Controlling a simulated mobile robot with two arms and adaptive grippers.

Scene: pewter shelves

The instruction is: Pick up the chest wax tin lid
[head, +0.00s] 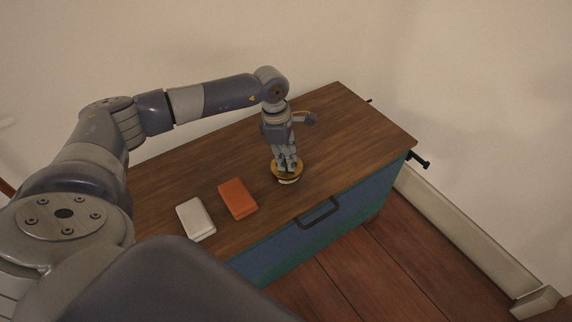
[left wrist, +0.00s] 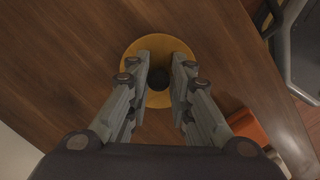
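The chest wax tin lid is a round golden disc (head: 276,174) on the chest top, with a pale part of the tin showing just under its front edge. In the left wrist view the lid (left wrist: 158,42) fills the space around the fingertips, with a small dark round knob (left wrist: 158,79) at its middle. My left gripper (head: 287,164) points down over the lid. In the left wrist view its two fingers stand apart on either side of the knob, and I cannot tell whether they touch it. My right gripper is not in view.
An orange block (head: 238,199) and a white block (head: 195,218) lie on the wooden chest top (head: 340,130), left of the lid. The blue chest front has a dark handle (head: 318,213). The top's right part is clear. Walls stand behind.

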